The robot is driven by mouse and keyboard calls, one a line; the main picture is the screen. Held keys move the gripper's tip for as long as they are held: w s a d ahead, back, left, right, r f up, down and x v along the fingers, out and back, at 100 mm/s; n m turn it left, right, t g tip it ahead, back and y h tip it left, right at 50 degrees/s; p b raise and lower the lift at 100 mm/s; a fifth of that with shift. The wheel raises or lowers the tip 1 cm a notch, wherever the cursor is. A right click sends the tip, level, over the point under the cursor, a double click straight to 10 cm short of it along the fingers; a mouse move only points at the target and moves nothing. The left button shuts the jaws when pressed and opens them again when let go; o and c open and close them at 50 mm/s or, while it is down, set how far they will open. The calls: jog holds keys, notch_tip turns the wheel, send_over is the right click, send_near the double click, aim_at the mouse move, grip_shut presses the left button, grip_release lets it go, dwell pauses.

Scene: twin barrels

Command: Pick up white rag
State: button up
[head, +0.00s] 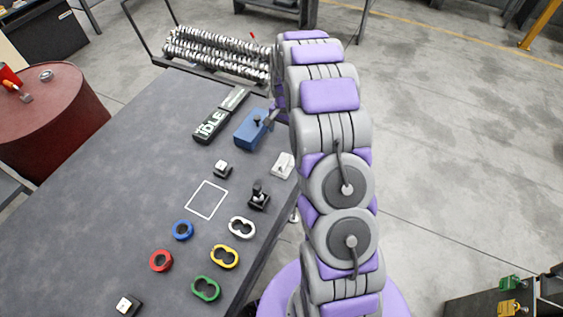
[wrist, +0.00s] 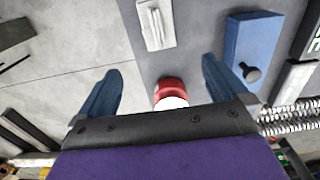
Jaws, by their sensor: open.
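The rag and gripper are apart.
The blue box with a black knob (wrist: 250,50) is right of the rag in the wrist view. A red and white round thing (wrist: 171,93) shows between the fingers. An IDLE sign (head: 212,124), a black joystick (head: 259,196) and coloured rings stand on the table. A red barrel (head: 50,115) is left.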

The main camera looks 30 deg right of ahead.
jog(key=b, duration=0.2)
send_near(284, 160)
jog(key=f, duration=0.5)
jog(key=shift+w+a+f, duration=0.1)
jog(key=shift+w+f, duration=0.05)
jog(key=shift+w, duration=0.25)
jog(key=shift+s+d+f+b, duration=0.1)
jog(key=shift+d+f+b, duration=0.2)
jog(key=shift+f, duration=0.15)
jog(key=f, duration=0.2)
jog(key=f+b, duration=0.1)
jog(key=f, duration=0.1)
jog(key=shift+s+a+f, duration=0.2)
jog(key=shift+f, duration=0.1)
jog(key=shift+d, duration=0.15)
jog(key=shift+c, duration=1.3)
jog(key=c, duration=0.9)
